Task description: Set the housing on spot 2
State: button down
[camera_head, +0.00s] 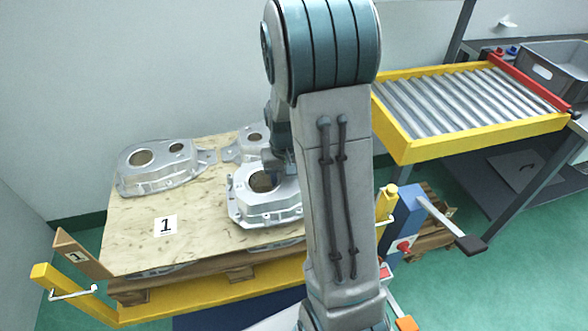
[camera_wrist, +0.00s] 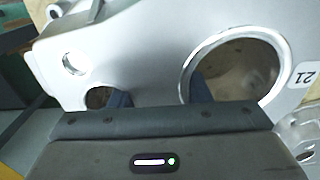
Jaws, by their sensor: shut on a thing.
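A silver cast housing (camera_head: 285,205) shows in the head view at the right of the wooden board, partly hidden by my arm. My gripper (camera_wrist: 160,98) is shut on this housing. In the wrist view one finger reaches into the small hole and the other into the large round opening, with the housing's wall (camera_wrist: 150,55) between them. A white label with digits (camera_wrist: 304,76) is on its face. I cannot tell whether the housing touches the board. Spot 2 is not visible; the spot marked 1 (camera_head: 165,225) is at the board's front left.
A second housing (camera_head: 155,182) lies on the board (camera_head: 130,245) at the left, and another (camera_head: 240,152) at the back. A yellow-framed roller conveyor (camera_head: 400,135) with a grey crate (camera_head: 545,75) beyond stands right. A yellow rail (camera_head: 215,300) runs along the front.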

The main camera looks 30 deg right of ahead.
jog(key=shift+f, duration=1.95)
jog(key=shift+f, duration=0.15)
jog(key=c, duration=0.8)
grip_release()
jog(key=shift+o, duration=0.2)
